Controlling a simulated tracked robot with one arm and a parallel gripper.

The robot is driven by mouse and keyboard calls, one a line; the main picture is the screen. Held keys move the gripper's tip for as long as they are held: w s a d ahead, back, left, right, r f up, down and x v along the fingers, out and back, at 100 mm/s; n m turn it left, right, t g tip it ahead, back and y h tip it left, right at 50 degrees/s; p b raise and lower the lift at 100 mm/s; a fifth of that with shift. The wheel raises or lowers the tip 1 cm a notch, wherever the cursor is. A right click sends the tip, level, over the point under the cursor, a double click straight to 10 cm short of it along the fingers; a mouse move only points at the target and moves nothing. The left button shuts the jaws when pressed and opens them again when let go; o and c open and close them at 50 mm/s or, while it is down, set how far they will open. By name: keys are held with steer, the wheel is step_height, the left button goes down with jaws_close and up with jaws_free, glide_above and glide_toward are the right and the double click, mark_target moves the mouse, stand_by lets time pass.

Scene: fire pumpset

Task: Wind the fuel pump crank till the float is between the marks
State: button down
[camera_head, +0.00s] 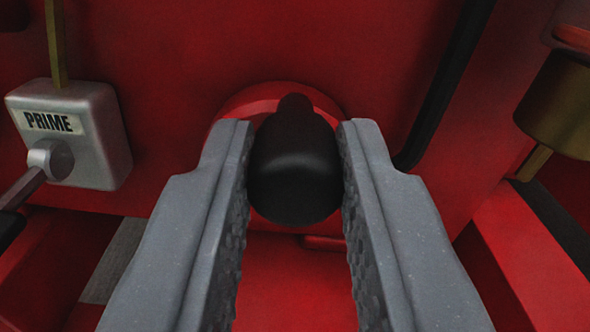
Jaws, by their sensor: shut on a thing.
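My gripper (296,150) is shut on a black rounded knob (294,180), with one grey ridged finger on each side of it. The knob looks like the handle of the fuel pump crank. A round red part (262,97) shows behind the knob, partly covered by it and by the fingertips. The rest of the crank is hidden. No float and no marks show in this view.
A grey box labelled PRIME (90,135) with a lever (35,180) stands at the left. A brass part (560,105) hangs at the right. A black strip (440,90) runs down the red wall, and a red beam (530,265) lies lower right.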

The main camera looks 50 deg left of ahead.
steer(key=w+f+m, duration=0.1)
steer(key=m, duration=0.3)
steer(key=w+d+f+m+b, duration=0.1)
steer(key=m, duration=0.3)
steer(key=d+m+b, duration=0.1)
steer(key=m, duration=0.2)
steer(key=shift+w+d+f+m, duration=0.15)
steer(key=shift+w+f+m, duration=0.25)
stand_by(0.4)
steer(key=c, duration=1.3)
jaws_free()
steer(key=shift+w, duration=0.1)
steer(key=shift+o, duration=0.2)
steer(key=shift+r, duration=0.1)
steer(key=p+v, duration=0.2)
steer(key=v, duration=1.2)
